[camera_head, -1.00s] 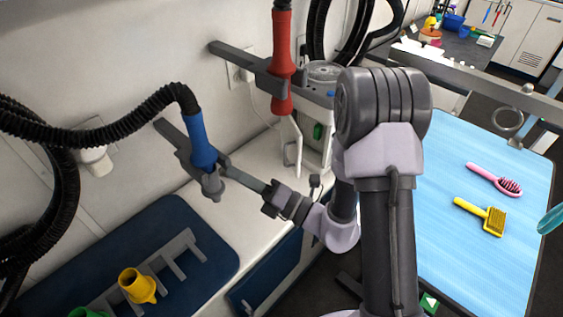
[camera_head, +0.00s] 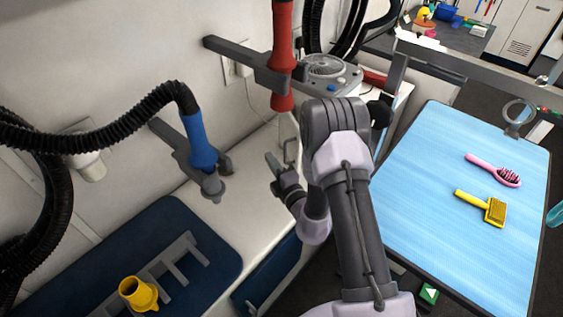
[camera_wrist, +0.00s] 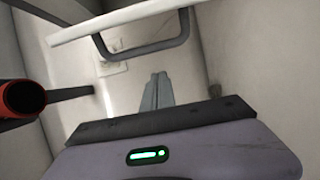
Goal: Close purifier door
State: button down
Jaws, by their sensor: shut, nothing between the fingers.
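The purifier (camera_head: 328,68) is a pale box with a round grille on top, standing at the back of the counter, partly hidden by my arm. Its white door (camera_head: 287,129) stands swung out from the body, with a grey bar handle (camera_head: 291,152). In the wrist view the door (camera_wrist: 125,17) crosses the top, and the handle (camera_wrist: 150,46) hangs below it. My gripper (camera_head: 271,160) is beside the door, just left of the handle in the head view. In the wrist view my gripper (camera_wrist: 158,80) is shut and empty, its tips below the handle and apart from it in the picture.
A red dryer nozzle (camera_head: 283,50) hangs above the door on a wall bracket. A blue nozzle (camera_head: 199,145) hangs to the left. A blue table (camera_head: 415,200) with a pink brush (camera_head: 494,169) and yellow brush (camera_head: 484,207) is at right. The white counter (camera_head: 245,205) is bare near my gripper.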

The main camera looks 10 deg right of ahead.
jog(key=d, duration=0.3)
jog(key=shift+s+d+b, duration=0.1)
jog(key=shift+s+b, duration=0.15)
jog(key=shift+b, duration=0.1)
jog(key=shift+s+d+p, duration=0.15)
jog(key=shift+d+p, duration=0.25)
jog(key=shift+d, duration=0.6)
